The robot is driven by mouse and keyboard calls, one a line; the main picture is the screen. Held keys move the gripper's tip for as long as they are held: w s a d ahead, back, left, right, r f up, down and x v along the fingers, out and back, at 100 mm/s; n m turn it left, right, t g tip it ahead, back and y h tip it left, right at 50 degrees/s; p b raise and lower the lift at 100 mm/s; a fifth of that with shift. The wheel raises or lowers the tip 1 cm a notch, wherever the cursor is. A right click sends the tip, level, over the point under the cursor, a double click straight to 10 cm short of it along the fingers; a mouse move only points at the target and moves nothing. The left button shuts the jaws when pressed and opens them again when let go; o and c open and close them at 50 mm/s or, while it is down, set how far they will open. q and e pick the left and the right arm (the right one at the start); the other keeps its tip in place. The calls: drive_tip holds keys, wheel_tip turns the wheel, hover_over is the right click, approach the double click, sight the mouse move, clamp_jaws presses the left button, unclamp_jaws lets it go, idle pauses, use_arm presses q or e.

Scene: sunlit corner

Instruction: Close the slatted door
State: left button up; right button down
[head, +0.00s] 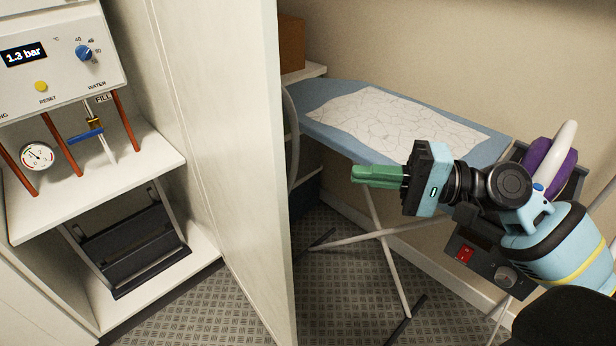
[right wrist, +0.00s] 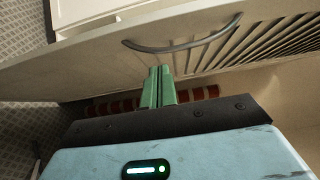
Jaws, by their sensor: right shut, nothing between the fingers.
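The slatted door (head: 225,130) stands open in the middle of the head view, its plain inner face toward the cupboard and its free edge toward me. In the right wrist view its outer face (right wrist: 90,65) shows slats and a curved grey handle (right wrist: 185,48). The handle also shows beyond the door's edge in the head view (head: 293,140). My right gripper (head: 355,175) is on the outer side, right of the door, with its green fingers shut and empty. In the right wrist view the fingertips (right wrist: 158,70) point at the door near the handle; I cannot tell whether they touch. My left gripper is out of view.
The open cupboard at left holds a boiler panel (head: 60,55), a gauge (head: 37,156), copper pipes and a dark stand (head: 135,245). An ironing board (head: 330,125) with a patterned cloth stands behind my right gripper. A purple iron (head: 545,165) is at right.

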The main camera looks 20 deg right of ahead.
sight(297, 167)
drive_tip(key=x, duration=0.3)
drive_tip(key=p+x, duration=0.1)
drive_tip(key=x, duration=0.2)
drive_tip(key=shift+r+p, duration=0.2)
drive_tip(key=shift+p, duration=0.1)
drive_tip(key=a, duration=0.1)
drive_tip(key=a+p, duration=0.1)
drive_tip(key=a, duration=0.2)
drive_tip(key=shift+s+a+f+p, duration=0.2)
drive_tip(key=shift+s+p, duration=0.15)
drive_tip(key=shift+a, duration=0.1)
